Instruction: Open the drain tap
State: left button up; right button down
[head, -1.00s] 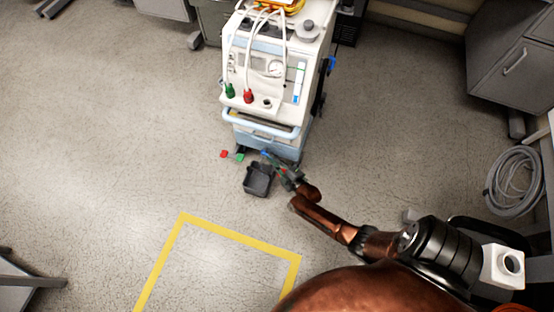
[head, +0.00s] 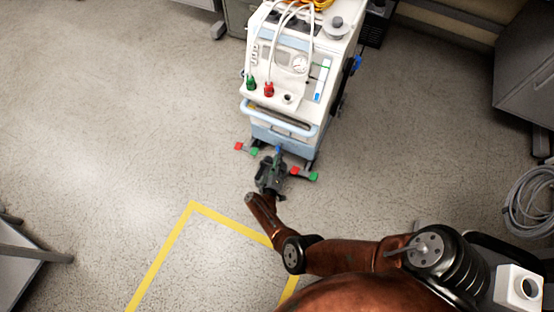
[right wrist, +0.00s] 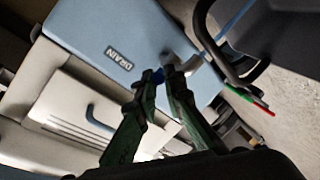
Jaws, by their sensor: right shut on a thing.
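The white and pale blue pump machine (head: 285,85) stands upright on the floor. My right gripper (right wrist: 160,82) is shut on the tap. In the head view the right gripper (head: 275,160) is at the machine's base. My left gripper is not in view.
Red and green pedals (head: 304,173) flank the base. A coiled grey hose (head: 530,205) lies right.

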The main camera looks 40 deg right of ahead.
jog(key=shift+s+f+m+g+h, duration=0.15)
jog(key=shift+f+m+g+h, duration=0.2)
jog(key=shift+g, duration=0.25)
jog(key=shift+d+r, duration=0.15)
jog(key=shift+d, duration=0.05)
jog(key=c, duration=2.3)
grip_release()
jog(key=shift+o, duration=1.4)
jog(key=shift+w+a+r, duration=0.1)
jog(key=shift+w+a, duration=0.15)
jog(key=shift+s, duration=0.1)
